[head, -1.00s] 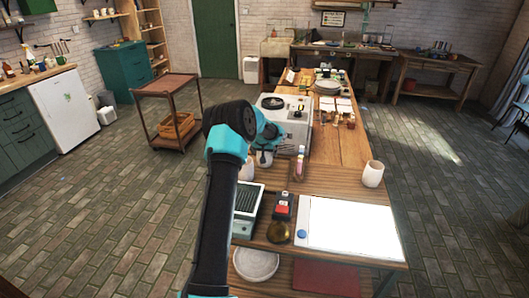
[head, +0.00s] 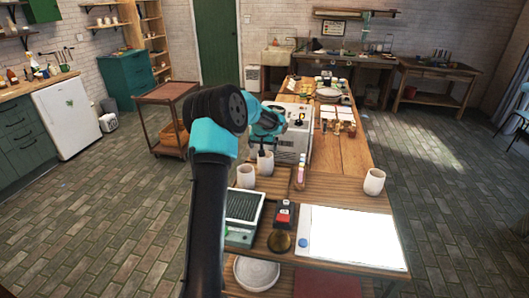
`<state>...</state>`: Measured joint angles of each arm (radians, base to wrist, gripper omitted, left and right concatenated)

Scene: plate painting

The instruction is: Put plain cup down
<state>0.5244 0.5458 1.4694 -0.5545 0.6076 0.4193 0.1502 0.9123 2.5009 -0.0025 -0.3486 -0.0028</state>
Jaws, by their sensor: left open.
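A plain pale cup (head: 265,163) stands upright on the wooden table, directly below my left gripper (head: 264,149). The gripper is open around or just above the cup's rim; I cannot tell if the fingers touch it. A second pale cup (head: 246,177) stands just left of it, near the table's left edge. A third pale cup (head: 374,182) stands alone at the table's right edge. My left arm hides part of the table's left side. My right gripper is out of view.
A white machine (head: 293,143) stands right behind the cup. Bare wood lies between the bottles and the right cup.

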